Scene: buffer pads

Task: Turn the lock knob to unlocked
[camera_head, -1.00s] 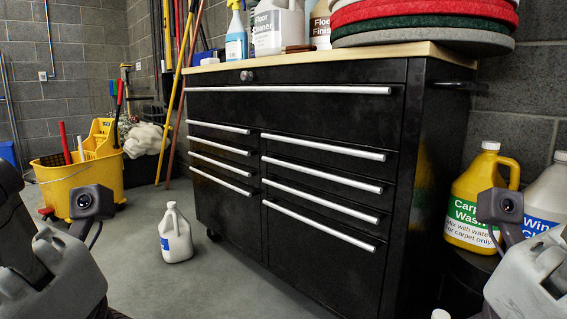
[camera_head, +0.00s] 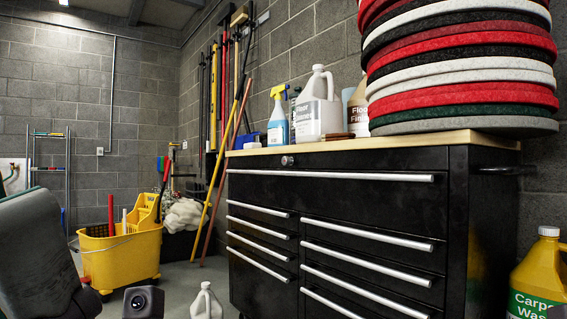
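The lock knob (camera_head: 287,160) is a small round silver knob on the black tool cabinet (camera_head: 484,230). It sits above the long handle of the top drawer, just under the wooden top, left of the middle. It is too small to tell which way it is turned. My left arm shows at the lower left, with its wrist camera at the bottom edge, well below and left of the knob. Both grippers' fingers are below the picture, and nothing touches the knob.
Pads (camera_head: 460,85) are stacked on the cabinet top beside bottles (camera_head: 318,117). A yellow mop bucket (camera_head: 120,252) stands at the left. A white jug (camera_head: 206,304) is on the floor before the cabinet. A yellow jug (camera_head: 540,270) stands at the right.

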